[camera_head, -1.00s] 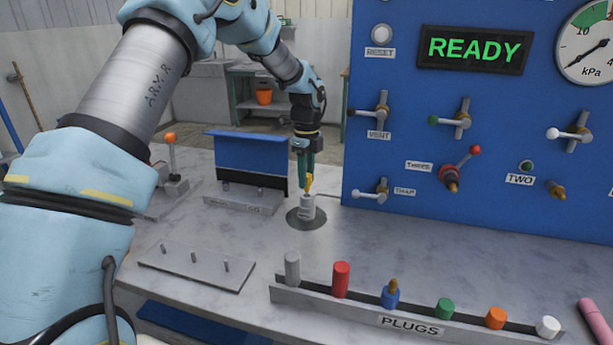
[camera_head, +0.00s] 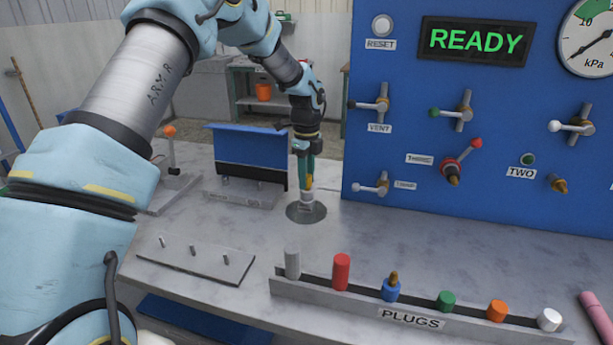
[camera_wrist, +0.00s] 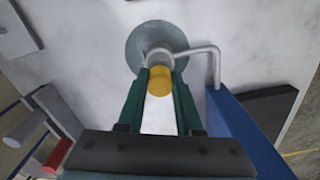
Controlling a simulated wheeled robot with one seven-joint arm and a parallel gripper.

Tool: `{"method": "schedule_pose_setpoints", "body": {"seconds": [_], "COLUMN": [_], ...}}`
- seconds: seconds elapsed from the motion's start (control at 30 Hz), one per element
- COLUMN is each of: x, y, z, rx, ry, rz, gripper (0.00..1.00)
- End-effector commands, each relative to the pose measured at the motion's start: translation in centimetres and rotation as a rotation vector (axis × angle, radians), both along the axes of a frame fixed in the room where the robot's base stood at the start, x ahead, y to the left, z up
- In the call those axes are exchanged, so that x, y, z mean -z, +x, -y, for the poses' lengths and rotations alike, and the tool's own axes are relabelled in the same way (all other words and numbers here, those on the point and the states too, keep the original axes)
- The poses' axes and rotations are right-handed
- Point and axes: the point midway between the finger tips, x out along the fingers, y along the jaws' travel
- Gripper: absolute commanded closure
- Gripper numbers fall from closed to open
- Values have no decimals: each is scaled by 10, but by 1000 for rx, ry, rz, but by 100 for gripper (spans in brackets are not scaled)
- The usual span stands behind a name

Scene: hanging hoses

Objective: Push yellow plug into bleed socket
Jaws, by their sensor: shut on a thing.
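My gripper (camera_head: 307,178) points straight down over the bleed socket (camera_head: 306,204), a short grey upright fitting on a dark round base plate (camera_head: 319,214). The green fingers are shut on the yellow plug (camera_wrist: 160,82), which shows between them in the wrist view. In the head view only a sliver of the plug shows. In the wrist view the plug lines up with the socket's grey ring (camera_wrist: 160,57) and meets or overlaps it. I cannot tell how deep it sits.
A bent grey pipe (camera_wrist: 213,60) runs from the socket, close beside the fingers. The blue panel (camera_head: 430,100) stands to the right. A blue plate (camera_head: 247,152) stands to the left. The plug rack (camera_head: 340,301) with several coloured plugs lies in front.

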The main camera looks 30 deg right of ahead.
Motion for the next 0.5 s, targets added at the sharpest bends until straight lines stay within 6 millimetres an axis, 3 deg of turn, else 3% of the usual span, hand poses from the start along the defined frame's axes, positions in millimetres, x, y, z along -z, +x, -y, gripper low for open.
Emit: {"method": "schedule_pose_setpoints", "body": {"seconds": [0.43, 0.47, 0.5], "x": [11, 11, 11], "y": [0, 0, 0], "z": [0, 0, 0], "rx": [0, 0, 0], "ry": [1, 0, 1], "rz": [0, 0, 0], "gripper": [100, 62, 58]}}
